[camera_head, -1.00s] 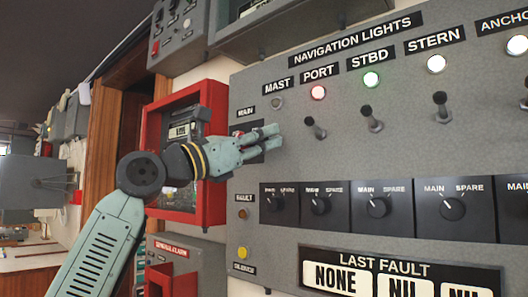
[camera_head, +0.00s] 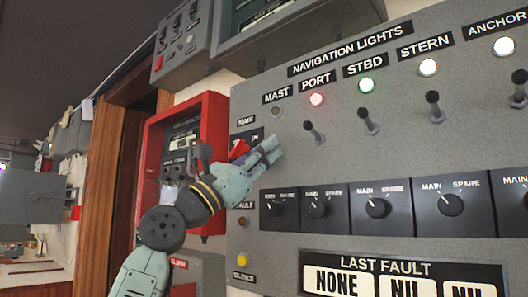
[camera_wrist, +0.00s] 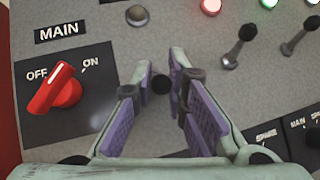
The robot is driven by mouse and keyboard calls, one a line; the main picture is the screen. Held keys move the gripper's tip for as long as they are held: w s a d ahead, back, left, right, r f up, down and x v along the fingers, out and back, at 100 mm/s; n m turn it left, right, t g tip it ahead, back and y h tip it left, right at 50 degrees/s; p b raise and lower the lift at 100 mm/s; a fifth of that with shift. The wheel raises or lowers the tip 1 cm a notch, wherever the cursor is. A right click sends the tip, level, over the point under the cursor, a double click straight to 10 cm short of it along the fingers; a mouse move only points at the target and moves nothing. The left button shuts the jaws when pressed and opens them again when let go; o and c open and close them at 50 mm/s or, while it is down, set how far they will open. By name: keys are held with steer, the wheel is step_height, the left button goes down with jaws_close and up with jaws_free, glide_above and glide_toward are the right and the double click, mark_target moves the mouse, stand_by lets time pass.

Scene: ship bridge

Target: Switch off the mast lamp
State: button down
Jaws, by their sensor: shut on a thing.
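The mast lamp (camera_head: 275,112) on the grey navigation lights panel (camera_head: 420,150) is dark grey and unlit; it also shows at the top of the wrist view (camera_wrist: 137,15). Below it, the black round tip of the mast switch (camera_wrist: 161,84) sits between my fingertips in the wrist view. My gripper (camera_head: 274,150) is shut on this switch, and its fingers also show in the wrist view (camera_wrist: 160,80). In the head view my gripper hides the mast switch. The switch's tilt cannot be told.
The port (camera_head: 316,99), starboard (camera_head: 367,85) and stern (camera_head: 428,67) lamps are lit, with the port switch (camera_head: 314,132) close to the right of my fingers. A red main knob (camera_wrist: 55,88) stands left. Main/spare knobs (camera_head: 319,208) line up below. A red box (camera_head: 213,115) is behind my wrist.

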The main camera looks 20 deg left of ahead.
steer(key=shift+d+f, duration=0.1)
steer(key=c, duration=1.6)
jaws_free()
steer(key=v, duration=1.2)
